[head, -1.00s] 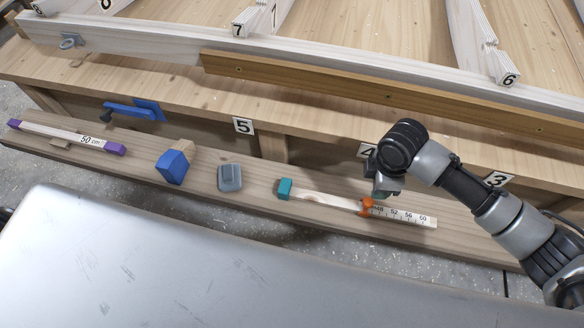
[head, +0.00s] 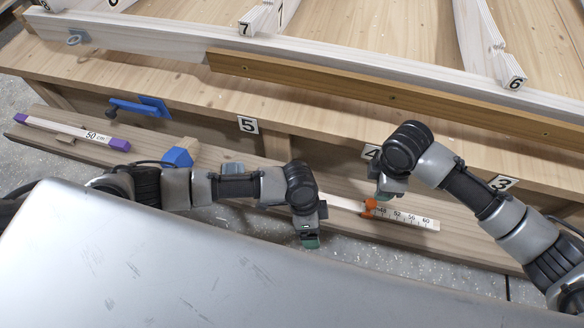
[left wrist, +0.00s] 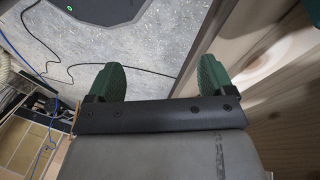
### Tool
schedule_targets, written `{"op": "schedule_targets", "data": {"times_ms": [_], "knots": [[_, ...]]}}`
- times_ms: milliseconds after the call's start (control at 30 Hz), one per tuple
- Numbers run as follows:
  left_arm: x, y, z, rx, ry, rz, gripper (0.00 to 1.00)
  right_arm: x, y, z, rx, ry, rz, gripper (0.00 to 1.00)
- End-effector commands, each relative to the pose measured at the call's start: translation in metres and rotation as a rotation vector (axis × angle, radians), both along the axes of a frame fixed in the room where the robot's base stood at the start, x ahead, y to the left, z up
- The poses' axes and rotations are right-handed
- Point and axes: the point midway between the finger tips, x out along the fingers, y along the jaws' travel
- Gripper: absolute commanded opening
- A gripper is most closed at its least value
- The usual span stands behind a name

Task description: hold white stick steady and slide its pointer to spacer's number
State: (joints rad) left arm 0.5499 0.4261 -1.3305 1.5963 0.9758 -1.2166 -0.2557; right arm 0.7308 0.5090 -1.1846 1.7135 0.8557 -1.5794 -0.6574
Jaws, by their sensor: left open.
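The white stick (head: 345,203) lies on the plank, with numbers 48 to 60 readable on its right part. Its orange pointer (head: 370,207) sits just left of 48. The purple-ended spacer (head: 70,132), labelled 50 cm, lies at the plank's far left. My left gripper (head: 310,243) hangs near the plank's front edge, left of the stick's visible part. In the left wrist view its green fingers (left wrist: 158,78) are apart and empty; a blurred teal piece (left wrist: 290,62) shows at right. My right gripper (head: 383,194) is above the pointer; its fingertips and any contact are hidden.
The plank (head: 470,248) runs along the workbench front. A blue block (head: 178,157) and a mostly hidden grey block (head: 232,168) stand behind my left arm. A blue clamp (head: 140,107) is on the bench side. A silver surface (head: 150,265) fills the foreground.

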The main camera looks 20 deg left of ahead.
Motion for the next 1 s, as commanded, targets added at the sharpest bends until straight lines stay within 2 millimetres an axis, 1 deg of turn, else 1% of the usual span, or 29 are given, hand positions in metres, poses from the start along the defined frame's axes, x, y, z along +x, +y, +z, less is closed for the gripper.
{"op": "schedule_targets", "data": {"times_ms": [33,100,300,400,533,667,767,1000], "knots": [[0.013,0.006,0.006,0.018,-0.036,-0.030,0.83,0.000,0.000,0.000,0.000,0.000,0.000,0.43],[0.031,0.016,0.015,0.050,-0.086,-0.076,0.83,0.000,0.000,0.000,0.000,0.000,0.000,0.43],[0.078,0.050,0.045,0.162,-0.198,-0.189,0.83,0.000,0.000,0.000,0.000,0.000,0.000,0.43],[0.094,0.065,0.057,0.212,-0.230,-0.228,0.83,0.000,0.000,0.000,0.000,0.000,0.000,0.43],[0.103,0.076,0.064,0.246,-0.245,-0.251,0.83,0.000,0.000,0.000,0.000,0.000,0.000,0.43],[0.105,0.078,0.054,0.253,-0.245,-0.254,0.83,0.000,0.000,0.000,0.000,0.000,0.000,0.43],[0.104,0.078,0.038,0.253,-0.244,-0.254,0.83,0.000,0.000,0.000,0.000,0.000,0.000,0.43],[0.104,0.077,-0.006,0.251,-0.244,-0.253,0.83,0.000,0.000,0.000,0.000,0.000,0.000,0.43]]}}
